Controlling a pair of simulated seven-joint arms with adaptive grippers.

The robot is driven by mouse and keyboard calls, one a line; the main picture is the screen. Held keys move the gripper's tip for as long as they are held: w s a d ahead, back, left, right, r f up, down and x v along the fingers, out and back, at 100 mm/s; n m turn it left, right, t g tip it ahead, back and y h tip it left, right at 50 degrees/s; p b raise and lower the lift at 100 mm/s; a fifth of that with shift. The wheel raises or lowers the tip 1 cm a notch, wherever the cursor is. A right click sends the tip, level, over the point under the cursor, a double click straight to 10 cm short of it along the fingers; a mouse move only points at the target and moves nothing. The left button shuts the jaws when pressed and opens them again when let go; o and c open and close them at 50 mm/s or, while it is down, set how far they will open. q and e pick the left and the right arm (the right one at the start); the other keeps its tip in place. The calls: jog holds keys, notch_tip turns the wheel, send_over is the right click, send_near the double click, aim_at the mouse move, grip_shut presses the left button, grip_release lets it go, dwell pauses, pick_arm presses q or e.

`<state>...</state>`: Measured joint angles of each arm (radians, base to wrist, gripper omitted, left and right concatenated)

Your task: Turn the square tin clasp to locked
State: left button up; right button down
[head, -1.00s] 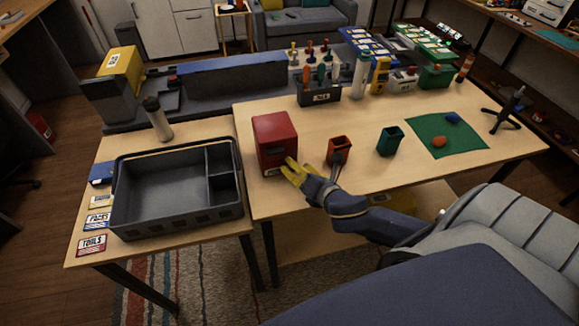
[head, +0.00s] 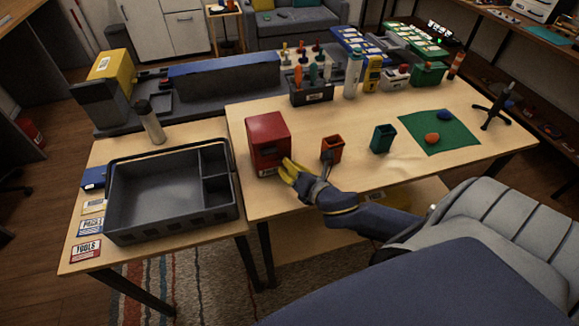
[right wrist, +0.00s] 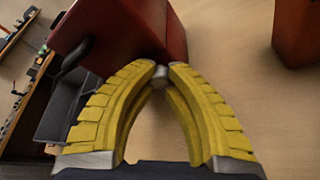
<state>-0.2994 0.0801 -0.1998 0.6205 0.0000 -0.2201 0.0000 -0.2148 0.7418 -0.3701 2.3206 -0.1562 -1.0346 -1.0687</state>
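The square tin is a red box (head: 268,139) near the left edge of the main table in the head view. Its red side (right wrist: 125,30) fills the top left of the right wrist view. A small grey clasp (right wrist: 160,77) shows at its lower edge, between my yellow fingertips. My right gripper (head: 287,168) is at the tin's front right corner. In the right wrist view its fingertips (right wrist: 161,68) are close together on either side of the clasp, seemingly touching it. The clasp's turned position cannot be made out. My left gripper is not in view.
An orange bin (head: 332,149) stands just right of my right gripper, with a green bin (head: 383,138) beyond. A dark divided tray (head: 112,200) sits on the left table. A tool rack (head: 311,92) stands behind. The tabletop in front of the tin is clear.

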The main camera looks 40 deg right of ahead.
jog(key=shift+m, duration=0.3)
dwell(0.8)
jog(key=c, duration=2.2)
grip_release()
jog(key=shift+d+m+t+y, duration=0.1)
jog(key=shift+m+t+y, duration=0.55)
jog(key=shift+m, duration=0.45)
jog(key=c, duration=1.2)
grip_release()
jog(key=shift+c, duration=0.2)
jog(key=shift+s+d+r, duration=0.1)
jog(key=shift+s+r, duration=0.3)
jog(key=shift+s, duration=1.55)
jog(key=shift+s+d+r, duration=0.1)
jog(key=shift+s+r, duration=0.25)
jog(key=shift+s, duration=1.65)
jog(key=shift+s+d+r, duration=0.1)
jog(key=shift+s+r, duration=0.3)
jog(key=shift+s, duration=1.55)
jog(key=shift+o, duration=0.3)
